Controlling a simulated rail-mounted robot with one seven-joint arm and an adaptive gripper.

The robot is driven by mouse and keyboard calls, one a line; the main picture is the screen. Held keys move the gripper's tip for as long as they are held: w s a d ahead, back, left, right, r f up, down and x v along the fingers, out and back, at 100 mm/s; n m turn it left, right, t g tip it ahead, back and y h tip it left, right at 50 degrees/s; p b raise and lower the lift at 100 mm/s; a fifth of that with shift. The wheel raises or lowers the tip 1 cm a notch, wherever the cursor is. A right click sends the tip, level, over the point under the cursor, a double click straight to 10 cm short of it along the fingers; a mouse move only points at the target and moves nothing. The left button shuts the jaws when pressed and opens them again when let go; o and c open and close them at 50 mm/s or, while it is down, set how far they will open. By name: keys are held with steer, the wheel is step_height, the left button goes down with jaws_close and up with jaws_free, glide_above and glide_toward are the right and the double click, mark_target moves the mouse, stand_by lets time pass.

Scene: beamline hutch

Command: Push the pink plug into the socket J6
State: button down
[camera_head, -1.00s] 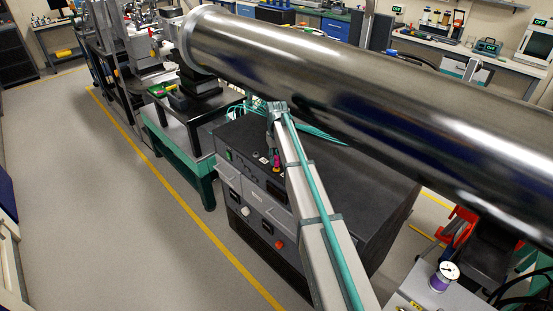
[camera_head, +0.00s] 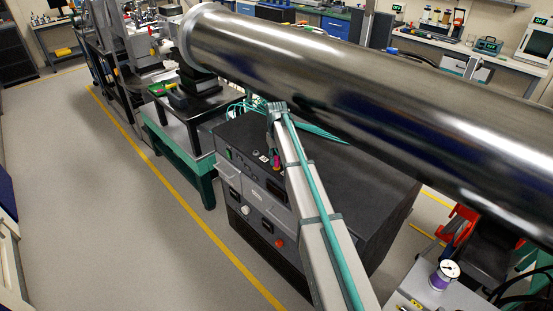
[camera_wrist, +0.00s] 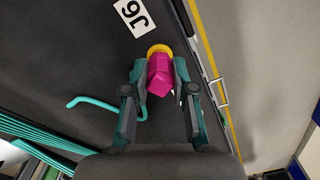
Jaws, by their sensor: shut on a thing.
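The pink plug (camera_wrist: 159,78) is between the two fingers of my gripper (camera_wrist: 160,82) in the wrist view, and the gripper is shut on it. A yellow ring (camera_wrist: 160,49), at the socket beside the J6 label (camera_wrist: 132,16), shows right behind the plug's far end. The plug overlaps the ring, and I cannot tell how deep the plug sits. In the head view the plug shows as a small pink spot (camera_head: 276,161) at the front top edge of the dark cabinet (camera_head: 345,180). My arm hides part of that area.
A large shiny metal pipe (camera_head: 340,85) runs above the cabinet, close over my arm. Teal cables (camera_wrist: 35,136) lie on the cabinet top. A purple spool (camera_head: 444,274) stands on a bench at lower right. The floor at left (camera_head: 90,210) is clear.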

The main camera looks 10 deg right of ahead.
steer(key=c, duration=0.9)
jaws_free()
steer(key=shift+o, duration=0.2)
steer(key=shift+r, duration=0.1)
